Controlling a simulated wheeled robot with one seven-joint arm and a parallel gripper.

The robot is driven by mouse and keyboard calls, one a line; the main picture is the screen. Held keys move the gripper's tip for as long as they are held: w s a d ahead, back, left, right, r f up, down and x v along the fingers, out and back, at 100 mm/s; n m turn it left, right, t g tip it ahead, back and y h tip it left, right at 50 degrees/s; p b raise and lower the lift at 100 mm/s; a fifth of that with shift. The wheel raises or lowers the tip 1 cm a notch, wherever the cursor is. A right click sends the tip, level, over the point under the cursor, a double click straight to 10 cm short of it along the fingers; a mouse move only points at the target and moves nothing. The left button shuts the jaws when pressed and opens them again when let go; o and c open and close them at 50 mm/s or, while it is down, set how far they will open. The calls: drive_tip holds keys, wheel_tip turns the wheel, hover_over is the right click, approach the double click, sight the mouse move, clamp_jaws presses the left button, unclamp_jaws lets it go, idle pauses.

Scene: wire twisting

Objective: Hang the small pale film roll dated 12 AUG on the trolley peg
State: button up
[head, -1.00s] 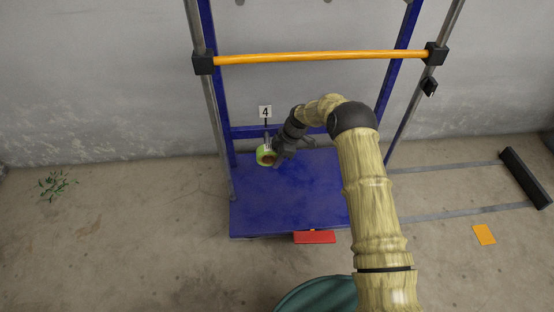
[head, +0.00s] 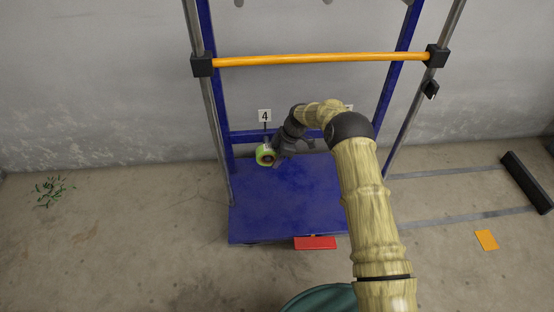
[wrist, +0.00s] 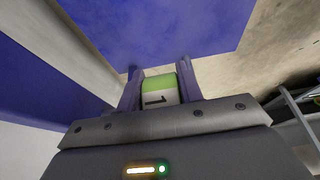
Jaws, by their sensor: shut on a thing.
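The small pale green film roll (head: 265,155) is held by my gripper (head: 275,158) above the back left of the blue trolley (head: 285,205). Its round end with a dark centre shows in the head view. In the wrist view the roll (wrist: 158,88) sits between the two fingers of my gripper (wrist: 160,90), with a green band and a white label marked "1"; the rest of the date is hidden. The roll is just below the number 4 tag (head: 264,116). The peg there is mostly hidden, and I cannot tell whether the roll touches it.
An orange bar (head: 320,59) crosses the trolley frame above my arm. A red block (head: 315,243) is at the trolley's front edge. A green round container (head: 320,300) stands in front. An orange card (head: 486,240) lies on the floor at right.

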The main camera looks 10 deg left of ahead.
drive_tip(key=shift+w+a+b, duration=0.15)
drive_tip(key=shift+w+b, duration=0.45)
drive_tip(key=shift+b, duration=0.05)
drive_tip(key=shift+w+a+b, duration=0.15)
drive_tip(key=shift+w+b, duration=0.45)
drive_tip(key=o, duration=1.1)
drive_tip(key=p+v, duration=0.5)
drive_tip(key=v, duration=0.7)
drive_tip(key=shift+f, duration=0.1)
idle(0.4)
